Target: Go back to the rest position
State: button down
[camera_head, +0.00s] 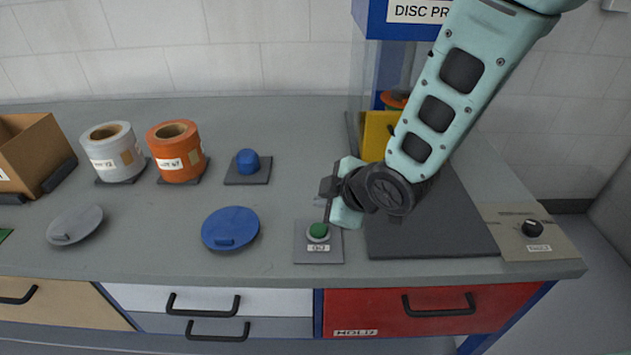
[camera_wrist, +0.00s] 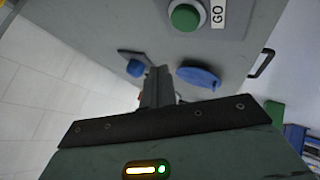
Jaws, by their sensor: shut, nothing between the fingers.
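The GO button also shows in the wrist view (camera_wrist: 185,17), at the top, apart from the fingers. The head view does not make clear how large the gap between fingertips and button is. My arm reaches in from the upper right and hides part of the machine behind it.
A blue disc lid (camera_head: 230,229), a grey lid (camera_head: 75,224), a blue knob (camera_head: 248,162), white (camera_head: 113,151) and orange (camera_head: 176,151) rolls and a cardboard box (camera_head: 36,152) stand left. A black dial (camera_head: 532,228) is at right. The disc press (camera_head: 375,20) stands behind my arm.

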jog(key=shift+s+d+r, duration=0.1)
jog(key=shift+s+r, duration=0.05)
jog(key=shift+r, duration=0.1)
jog(key=s+d+r+m+g+h+p, duration=0.1)
jog(key=s+d+r+m+g+h, duration=0.1)
jog(key=s, duration=0.9)
jog(key=s+d+r+m+g+h+p, duration=0.1)
jog(key=s+d+r+m+g+h, duration=0.2)
jog(key=s, duration=0.9)
jog(key=d+r+m+g, duration=0.2)
jog(key=d+r+m, duration=0.2)
jog(key=d+r, duration=0.1)
jog(key=shift+d, duration=0.45)
jog(key=shift+r, duration=0.1)
